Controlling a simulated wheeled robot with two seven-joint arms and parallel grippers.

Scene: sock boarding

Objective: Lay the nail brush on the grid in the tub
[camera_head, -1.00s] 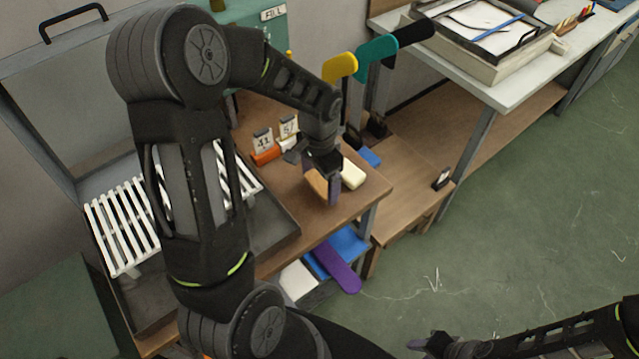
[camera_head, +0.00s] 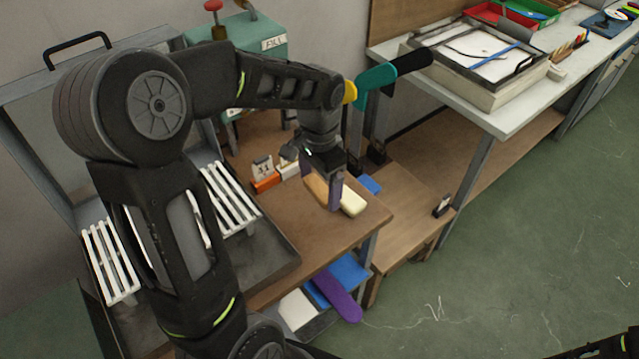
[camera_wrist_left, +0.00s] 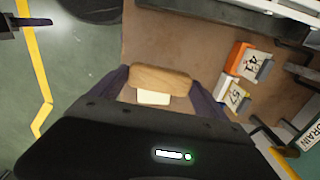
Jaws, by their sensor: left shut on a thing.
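My left gripper (camera_head: 321,190) is shut on the nail brush (camera_head: 316,187), a small wooden-backed piece between its purple fingers, above the brown table. The gripper is to the right of the tub. My right gripper is out of view.
Orange (camera_head: 265,183) and white (camera_head: 288,170) number-card holders stand behind. A teal FILL tank (camera_head: 245,42) is at the back. A purple piece (camera_head: 338,296) lies on the lower shelf.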

